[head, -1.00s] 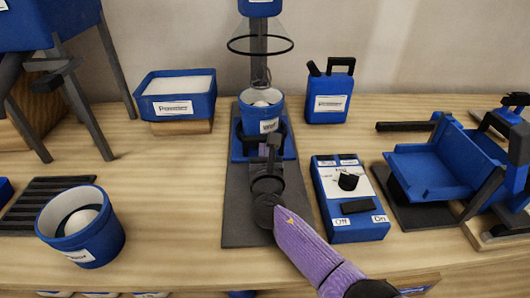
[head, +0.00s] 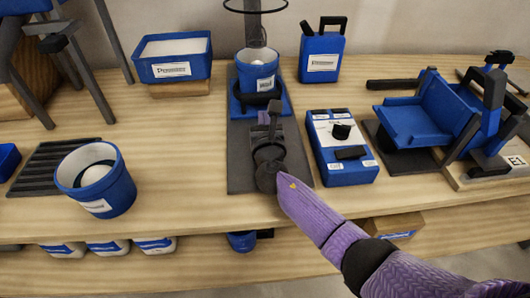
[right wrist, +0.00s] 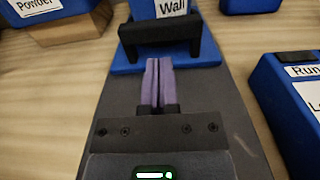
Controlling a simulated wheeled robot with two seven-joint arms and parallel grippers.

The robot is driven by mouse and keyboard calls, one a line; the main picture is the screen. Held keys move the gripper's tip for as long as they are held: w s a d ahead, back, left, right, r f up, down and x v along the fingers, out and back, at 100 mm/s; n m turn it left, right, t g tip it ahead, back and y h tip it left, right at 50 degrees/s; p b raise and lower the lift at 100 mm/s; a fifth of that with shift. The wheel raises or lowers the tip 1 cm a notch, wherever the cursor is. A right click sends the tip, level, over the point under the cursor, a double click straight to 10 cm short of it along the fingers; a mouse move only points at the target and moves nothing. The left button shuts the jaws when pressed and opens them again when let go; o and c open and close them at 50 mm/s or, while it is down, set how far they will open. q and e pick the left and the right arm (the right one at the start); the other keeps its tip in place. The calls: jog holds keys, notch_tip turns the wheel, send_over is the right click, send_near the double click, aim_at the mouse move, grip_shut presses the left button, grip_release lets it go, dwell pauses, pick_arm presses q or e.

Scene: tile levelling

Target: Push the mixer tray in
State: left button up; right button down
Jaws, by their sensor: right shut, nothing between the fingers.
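The mixer tray (head: 283,106) is a blue plate with a black handle across its front, on the mixer's dark base plate (head: 240,172). A blue bucket (head: 257,83) with white contents stands upright on it. In the right wrist view, the tray (right wrist: 124,60) and its handle (right wrist: 160,35) lie just ahead of my fingers. My right gripper (head: 273,110) is shut and empty, over the base plate in front of the tray. Its purple fingertips (right wrist: 159,62) overlap the tray's front edge in view; I cannot tell if they touch. My left gripper is out of view.
A blue control box (head: 342,150) with a black knob stands right of the base plate. A blue jug (head: 320,58) is behind it. A second bucket (head: 110,195) stands front left. A powder box (head: 171,60) is back left. A blue tilted machine (head: 420,115) is at right.

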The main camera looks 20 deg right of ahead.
jog(key=shift+p+v, duration=0.5)
jog(key=shift+v, duration=0.25)
jog(key=p+v, duration=0.3)
jog(key=v, duration=0.4)
jog(key=shift+r, duration=0.15)
jog(key=shift+s+a, duration=0.1)
jog(key=shift+s, duration=0.3)
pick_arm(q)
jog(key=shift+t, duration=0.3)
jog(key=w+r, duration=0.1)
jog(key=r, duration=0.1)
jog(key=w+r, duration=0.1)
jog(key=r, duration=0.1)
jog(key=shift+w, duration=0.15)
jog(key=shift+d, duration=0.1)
pick_arm(e)
jog(key=shift+s+f, duration=0.1)
jog(key=shift+f, duration=0.1)
